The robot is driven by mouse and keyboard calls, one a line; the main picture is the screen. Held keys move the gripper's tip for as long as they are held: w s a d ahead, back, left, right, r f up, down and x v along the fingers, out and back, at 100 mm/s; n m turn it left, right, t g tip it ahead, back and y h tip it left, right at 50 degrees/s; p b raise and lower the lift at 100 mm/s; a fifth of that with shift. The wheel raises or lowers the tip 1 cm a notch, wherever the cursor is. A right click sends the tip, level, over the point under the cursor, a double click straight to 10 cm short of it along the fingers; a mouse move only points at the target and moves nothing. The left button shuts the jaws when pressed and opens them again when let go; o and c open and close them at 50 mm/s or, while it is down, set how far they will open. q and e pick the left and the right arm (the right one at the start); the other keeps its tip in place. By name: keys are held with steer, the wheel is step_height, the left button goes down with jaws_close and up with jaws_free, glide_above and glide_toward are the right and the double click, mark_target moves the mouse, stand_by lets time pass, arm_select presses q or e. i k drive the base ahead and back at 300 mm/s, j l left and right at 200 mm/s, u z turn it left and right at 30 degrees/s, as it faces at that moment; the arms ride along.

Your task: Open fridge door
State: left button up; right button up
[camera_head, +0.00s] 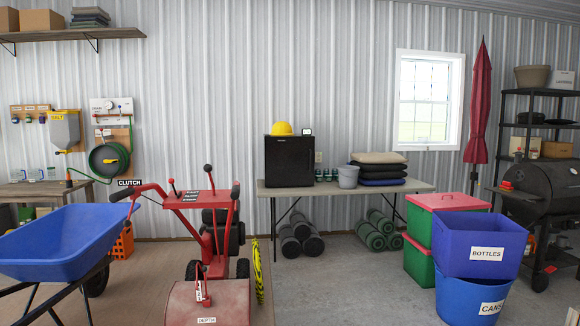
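A small black fridge (290,160) stands on the left part of a folding table against the far wall. Its dark front faces me and its door looks closed. A yellow hard hat (281,128) and a small white-framed item (306,132) sit on its top. Neither of my grippers shows in the head view, so I cannot see whether they are open or shut. The fridge is across the room from me.
The folding table (418,186) also holds a grey bucket (348,177) and stacked cushions. A red machine (208,297) and blue wheelbarrow (60,240) stand at left. Blue bins (485,247) and a red-lidded box (447,202) stand at right. Floor (345,285) between is clear.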

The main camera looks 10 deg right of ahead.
mark_target(289, 161)
steer(key=i+l+z, duration=0.35)
steer(key=i, duration=0.4)
steer(key=i+z, duration=0.3)
steer(key=i, duration=5.1)
